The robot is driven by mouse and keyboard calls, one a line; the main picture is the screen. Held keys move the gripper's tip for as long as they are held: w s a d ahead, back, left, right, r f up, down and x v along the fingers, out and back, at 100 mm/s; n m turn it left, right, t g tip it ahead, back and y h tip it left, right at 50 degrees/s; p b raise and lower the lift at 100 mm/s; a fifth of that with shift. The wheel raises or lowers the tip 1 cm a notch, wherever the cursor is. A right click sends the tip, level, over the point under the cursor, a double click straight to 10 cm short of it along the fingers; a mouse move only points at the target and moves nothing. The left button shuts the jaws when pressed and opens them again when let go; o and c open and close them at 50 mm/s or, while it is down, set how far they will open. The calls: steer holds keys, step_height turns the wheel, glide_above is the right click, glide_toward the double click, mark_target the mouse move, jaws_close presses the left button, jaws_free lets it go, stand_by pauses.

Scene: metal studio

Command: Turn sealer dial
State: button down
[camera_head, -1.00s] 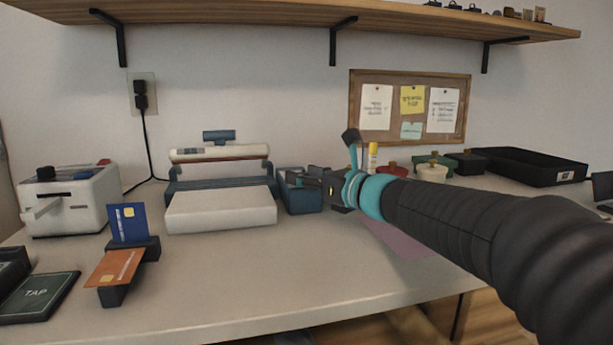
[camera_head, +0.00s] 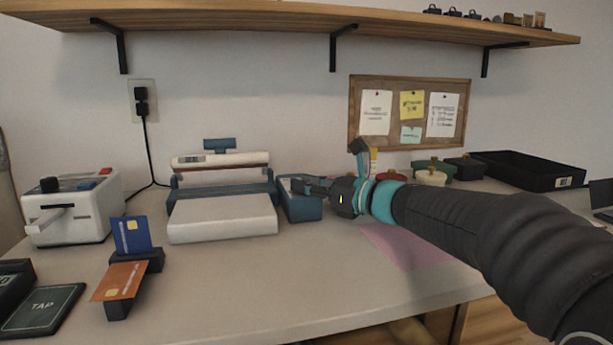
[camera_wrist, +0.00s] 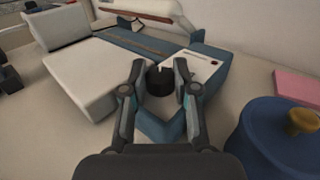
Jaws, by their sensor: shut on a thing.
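The sealer (camera_head: 222,217) is a blue and white machine on the bench, with a white front plate and a raised white bar behind it. Its blue control box stands at its right side (camera_head: 303,211). In the wrist view the sealer (camera_wrist: 85,75) fills the upper left, and the round black dial (camera_wrist: 160,80) sits on the pale top of the control box. My gripper (camera_wrist: 160,84) has a finger on each side of the dial and is shut on it. In the head view my gripper (camera_head: 305,187) hides the dial.
A blue pot with a wooden knob (camera_wrist: 285,135) stands close on the right in the wrist view. A pink sheet (camera_head: 402,246) lies at the bench front. Card stand (camera_head: 137,262) and white machine (camera_head: 75,208) are at left; a black tray (camera_head: 525,170) is at back right.

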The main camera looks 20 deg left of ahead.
steer(key=g+p, duration=0.1)
steer(key=n+g+p, duration=0.2)
steer(key=g, duration=0.1)
steer(key=shift+w+r+y+p, duration=0.2)
steer(key=shift+w+y+p, duration=0.1)
steer(key=shift+y, duration=0.1)
steer(key=shift+f+n+g+p, duration=0.15)
steer(key=shift+n+g+p, duration=0.7)
steer(key=shift+n+g, duration=0.05)
steer(key=shift+s, duration=0.1)
steer(key=c, duration=0.9)
jaws_free()
steer(key=shift+o, duration=0.2)
step_height(320, 180, up, 10)
steer(key=shift+f, duration=0.1)
